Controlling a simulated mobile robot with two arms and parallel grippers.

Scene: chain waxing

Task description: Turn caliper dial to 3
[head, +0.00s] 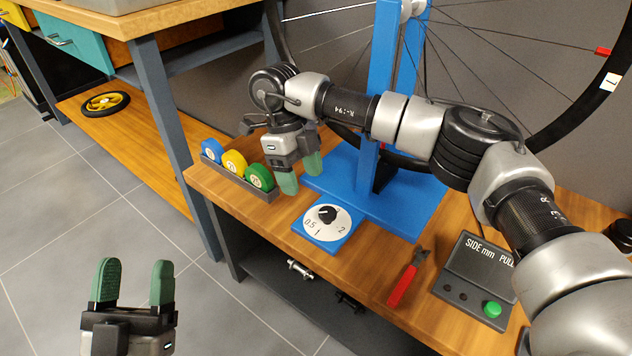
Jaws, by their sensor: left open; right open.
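A white round dial (318,236) with a black knob (327,214) lies on a blue base plate near the front edge of the wooden bench. The marks 0.5, a partly readable 1 and 2 show on its near side; I see no 3, and the far side is hard to read. The knob's exact pointing is too small to tell. My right gripper (300,176) is open and empty, with green fingertips above the bench, behind and left of the dial, apart from it. My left gripper (136,272) is open and empty over the floor at lower left.
A grey tray (238,181) holding blue, yellow and green round pieces stands left of my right gripper. A blue stand (400,206) with a spoked wheel rises behind the dial. A red-handled tool (402,286) and a panel with a green button (492,309) lie to the right.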

